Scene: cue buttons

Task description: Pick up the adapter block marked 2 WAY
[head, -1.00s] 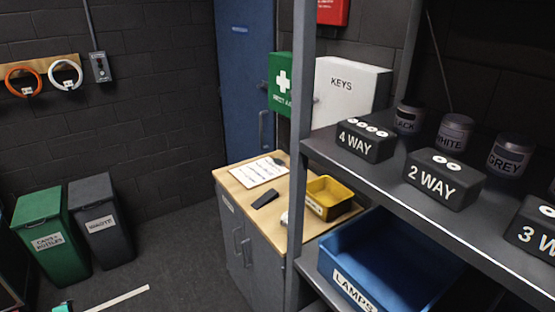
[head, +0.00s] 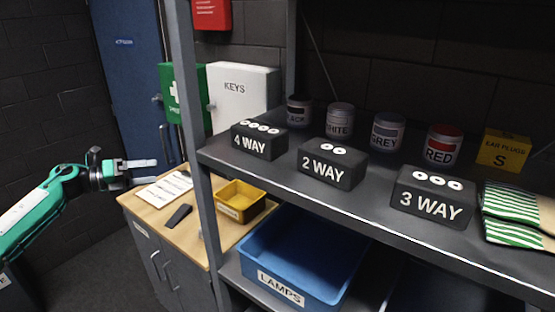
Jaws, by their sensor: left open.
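The adapter block marked 2 WAY (head: 331,163) is a black block with two white round sockets on top. It sits on the upper shelf near its front edge. The 4 WAY block (head: 259,139) stands to its left and the 3 WAY block (head: 432,197) to its right, with gaps between them. My left gripper (head: 142,172) is open and empty at the left, over the wooden-topped cabinet area, well left of the shelf post and apart from the blocks. My right gripper is not in view.
A grey shelf post (head: 192,140) stands between my left gripper and the blocks. Paint tins, such as the grey one (head: 386,132), stand behind them. Striped gloves (head: 515,215) lie right. A blue LAMPS bin (head: 300,255) is below. A yellow tray (head: 240,200) sits on the cabinet.

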